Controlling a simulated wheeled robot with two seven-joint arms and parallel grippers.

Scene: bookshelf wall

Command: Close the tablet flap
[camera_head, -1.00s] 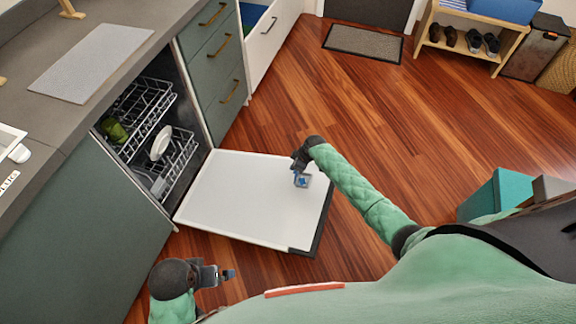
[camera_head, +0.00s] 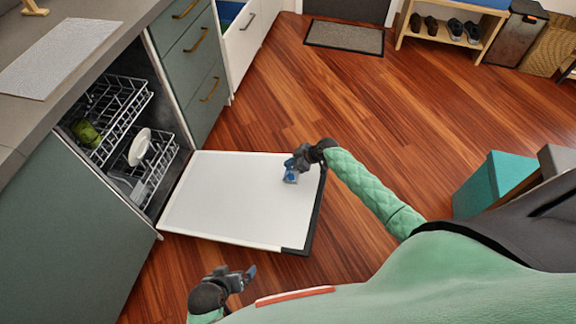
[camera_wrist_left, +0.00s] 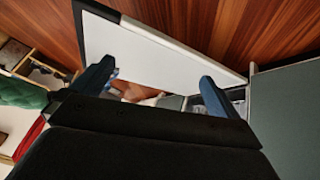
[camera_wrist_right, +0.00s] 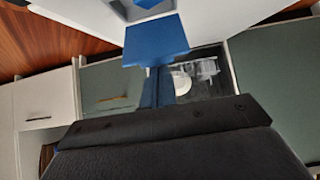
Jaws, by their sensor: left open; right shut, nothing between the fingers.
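The dishwasher door (camera_head: 235,200) lies folded down, its white inner face up. My right gripper (camera_head: 290,178) is over the door's far right part, shut and empty. In the right wrist view its blue fingers (camera_wrist_right: 157,45) are together, just in front of a pale grey recessed part (camera_wrist_right: 150,4) on the white door, cut by the top edge. My left gripper (camera_head: 250,272) is open and empty, apart from the door's near edge.
The open dishwasher holds an upper rack (camera_head: 118,115) with a green item and a lower rack (camera_head: 150,165) with a white plate. Green drawers (camera_head: 195,60) stand beside it. The wooden floor (camera_head: 370,110) is clear beyond the door. A teal box (camera_head: 490,185) is at right.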

